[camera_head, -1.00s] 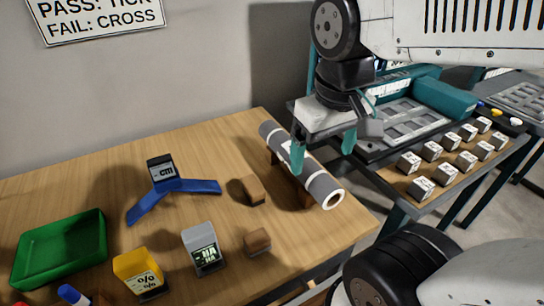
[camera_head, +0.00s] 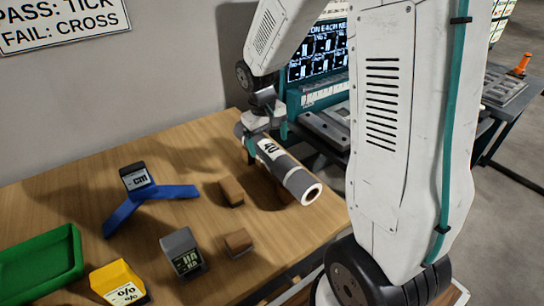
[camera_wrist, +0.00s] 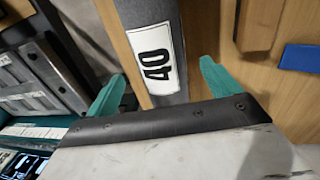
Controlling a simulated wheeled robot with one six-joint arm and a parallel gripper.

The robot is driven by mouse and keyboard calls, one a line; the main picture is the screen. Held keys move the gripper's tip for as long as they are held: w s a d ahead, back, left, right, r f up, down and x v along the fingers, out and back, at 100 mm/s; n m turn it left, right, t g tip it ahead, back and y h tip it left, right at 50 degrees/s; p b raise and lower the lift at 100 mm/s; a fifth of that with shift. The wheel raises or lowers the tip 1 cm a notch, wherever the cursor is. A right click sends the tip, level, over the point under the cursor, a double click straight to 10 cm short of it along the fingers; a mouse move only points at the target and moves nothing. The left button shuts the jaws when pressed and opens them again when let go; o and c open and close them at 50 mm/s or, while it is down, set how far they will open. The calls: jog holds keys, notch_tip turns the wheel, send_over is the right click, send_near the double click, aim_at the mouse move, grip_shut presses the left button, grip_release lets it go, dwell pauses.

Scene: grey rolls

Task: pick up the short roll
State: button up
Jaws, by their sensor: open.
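A grey roll (camera_head: 293,177) with a white label reading 40 lies on a wooden support near the right end of the table. Its pale hollow end faces the front. It is the only roll in view, so I cannot compare its length. In the wrist view the roll (camera_wrist: 150,12) runs between the two teal fingertips of my open gripper (camera_wrist: 158,82), with some space on the right. Whether the fingers touch it is unclear.
Two wooden blocks (camera_head: 231,191) (camera_head: 238,241) stand left of the roll. A blue stand (camera_head: 150,200) with a cm block, a grey block (camera_head: 182,251), a yellow block (camera_head: 117,280) and a green tray (camera_head: 40,265) are further left. A wall is behind.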

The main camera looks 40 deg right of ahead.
aim_at(271, 148)
jog(key=f, duration=0.3)
jog(key=s+f, duration=0.1)
jog(key=shift+d+f, duration=0.25)
jog(key=shift+f, duration=0.6)
jog(key=c, duration=1.2)
